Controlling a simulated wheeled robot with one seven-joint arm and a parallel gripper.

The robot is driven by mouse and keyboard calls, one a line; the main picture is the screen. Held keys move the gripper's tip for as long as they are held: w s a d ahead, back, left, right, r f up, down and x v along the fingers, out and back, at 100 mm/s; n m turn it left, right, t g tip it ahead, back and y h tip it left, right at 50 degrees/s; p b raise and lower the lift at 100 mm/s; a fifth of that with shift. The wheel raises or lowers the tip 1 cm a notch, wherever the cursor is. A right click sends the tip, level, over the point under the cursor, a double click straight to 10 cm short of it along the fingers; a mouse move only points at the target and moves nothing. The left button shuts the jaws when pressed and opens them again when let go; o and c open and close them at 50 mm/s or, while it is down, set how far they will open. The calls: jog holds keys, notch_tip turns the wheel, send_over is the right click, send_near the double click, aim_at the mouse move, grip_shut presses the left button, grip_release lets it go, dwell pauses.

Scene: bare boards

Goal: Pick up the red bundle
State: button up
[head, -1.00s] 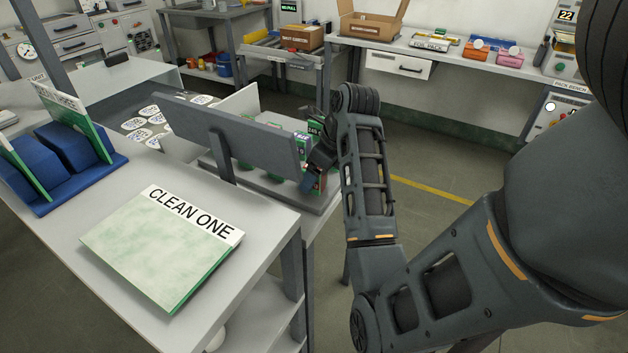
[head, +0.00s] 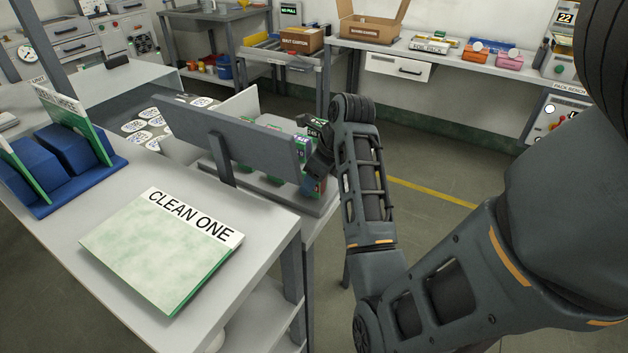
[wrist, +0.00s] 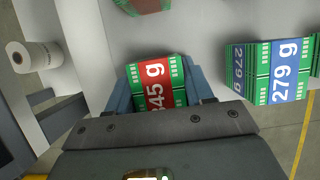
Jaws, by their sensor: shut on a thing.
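The near part of the bundle is hidden by the gripper body. In the head view my gripper (head: 318,165) is at the right end of the grey bench, behind an upright grey panel, and is partly hidden by my arm. I cannot tell whether the bundle touches the surface.
A bundle with a blue "279 g" label (wrist: 283,72) stands to the right. Another red-and-green bundle (wrist: 145,5) shows at the top edge. A white roll (wrist: 33,56) lies at left. The upright grey panel (head: 238,140) stands beside my gripper. A "CLEAN ONE" board (head: 160,250) lies in front.

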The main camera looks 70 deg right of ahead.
jog(key=shift+c, duration=0.8)
jog(key=shift+r, duration=0.2)
jog(key=shift+r, duration=0.3)
notch_tip(320, 180, up, 4)
jog(key=shift+d+f, duration=0.1)
jog(key=s+d+r+p, duration=0.4)
jog(key=s+r+p, duration=0.2)
jog(key=s+p, duration=0.2)
jog(key=shift+s+r+p, duration=0.15)
jog(key=shift+s+p, duration=0.15)
jog(key=shift+s, duration=1.1)
